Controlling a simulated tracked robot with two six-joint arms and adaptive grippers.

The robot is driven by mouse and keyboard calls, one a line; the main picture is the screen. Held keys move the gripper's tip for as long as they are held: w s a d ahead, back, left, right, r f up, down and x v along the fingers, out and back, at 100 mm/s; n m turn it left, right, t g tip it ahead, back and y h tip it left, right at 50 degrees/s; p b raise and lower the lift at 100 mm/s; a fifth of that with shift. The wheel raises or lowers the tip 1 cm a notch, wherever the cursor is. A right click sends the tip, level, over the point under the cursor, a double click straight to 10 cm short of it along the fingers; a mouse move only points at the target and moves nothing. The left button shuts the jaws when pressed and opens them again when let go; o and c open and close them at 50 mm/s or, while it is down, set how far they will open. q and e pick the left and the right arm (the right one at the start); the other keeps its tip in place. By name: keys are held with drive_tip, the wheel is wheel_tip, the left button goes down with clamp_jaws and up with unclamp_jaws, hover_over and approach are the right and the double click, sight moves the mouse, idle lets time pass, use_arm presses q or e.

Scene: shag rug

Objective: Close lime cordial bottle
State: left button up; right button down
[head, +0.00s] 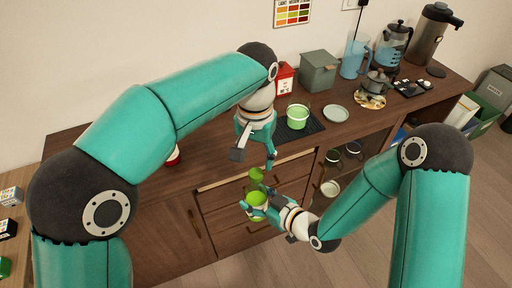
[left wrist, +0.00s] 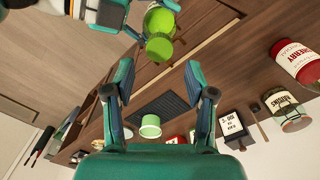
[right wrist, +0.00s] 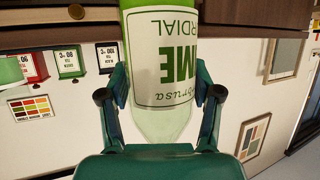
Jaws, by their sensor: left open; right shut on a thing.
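The lime cordial bottle (head: 257,199) is green with a white label and is held in front of the drawers. My right gripper (head: 253,204) is shut around its body; the label reads upside down in the right wrist view (right wrist: 165,60). A round green cap-like piece (head: 257,175) shows at the bottle's top. It also shows in the left wrist view (left wrist: 158,48), in line with the bottle (left wrist: 160,20); whether it is seated I cannot tell. My left gripper (head: 255,156) is open and empty just above it, its fingertips (left wrist: 158,68) on either side, apart from it.
A light green tub (head: 298,117) stands on a dark mat (head: 310,130) on the wooden counter. A red canister (head: 285,80), a grey-green box (head: 318,72), a saucer (head: 336,113), a pot (head: 376,82) and jugs stand toward the back and right.

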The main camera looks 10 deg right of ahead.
sight(256, 172)
use_arm(q)
drive_tip(key=shift+f, duration=2.7)
clamp_jaws()
drive_tip(key=shift+o, duration=0.7)
unclamp_jaws()
drive_tip(key=shift+r, duration=0.1)
wheel_tip(256, 172, up, 12)
drive_tip(key=shift+w+f, duration=0.1)
drive_tip(key=shift+f, duration=0.1)
